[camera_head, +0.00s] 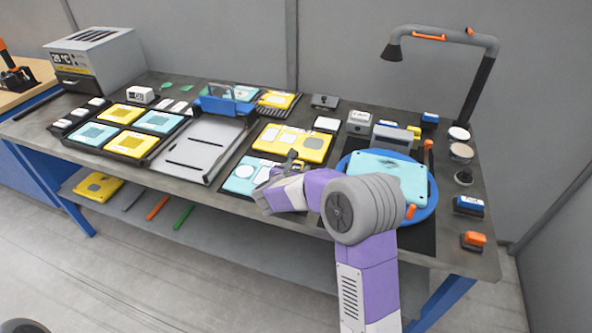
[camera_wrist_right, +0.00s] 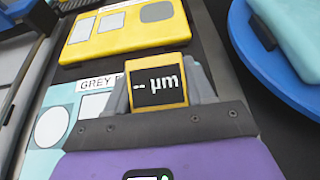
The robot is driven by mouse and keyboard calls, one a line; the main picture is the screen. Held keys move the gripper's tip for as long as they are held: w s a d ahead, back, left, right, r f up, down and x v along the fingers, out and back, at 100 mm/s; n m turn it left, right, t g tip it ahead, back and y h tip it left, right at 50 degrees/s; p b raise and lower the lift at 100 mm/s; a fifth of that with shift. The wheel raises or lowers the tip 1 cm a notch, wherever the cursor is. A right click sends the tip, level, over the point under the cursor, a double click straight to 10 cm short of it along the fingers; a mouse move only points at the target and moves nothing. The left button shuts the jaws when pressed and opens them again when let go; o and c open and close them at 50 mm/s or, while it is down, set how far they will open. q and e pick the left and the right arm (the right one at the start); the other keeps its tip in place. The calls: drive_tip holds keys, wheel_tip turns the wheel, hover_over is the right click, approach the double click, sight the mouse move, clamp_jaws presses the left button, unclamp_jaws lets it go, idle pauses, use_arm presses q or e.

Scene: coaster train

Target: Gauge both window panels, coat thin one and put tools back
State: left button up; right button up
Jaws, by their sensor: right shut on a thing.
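My right gripper (camera_head: 292,162) is shut on a yellow-framed gauge (camera_wrist_right: 158,84); its dark display reads "-- µm". In the right wrist view the grey fingers (camera_wrist_right: 160,92) sit on either side of the gauge. A yellow panel (camera_head: 312,147) with pale windows lies on a dark mat, beyond the gripper; it also shows in the right wrist view (camera_wrist_right: 118,45). A light-blue panel (camera_head: 238,184) lies nearer the front edge, partly hidden by my right gripper. A label starting "GREY P" (camera_wrist_right: 97,84) lies between the two panels; the gauge hides the rest. My left gripper is out of view.
A blue round stand (camera_head: 431,202) bears a light-blue case part (camera_head: 372,163) at right. A grey tray (camera_head: 206,148) and a rack of yellow and blue plates (camera_head: 125,115) fill the left. A lamp (camera_head: 480,85) arches over the back right. Blocks line the right edge.

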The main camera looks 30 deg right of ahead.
sight(296, 162)
drive_tip(key=shift+f, duration=0.1)
idle(0.7)
drive_tip(key=o, duration=1.3)
drive_tip(key=shift+c, duration=0.2)
drive_tip(key=shift+r+p, duration=2.05)
drive_tip(key=shift+r, duration=0.95)
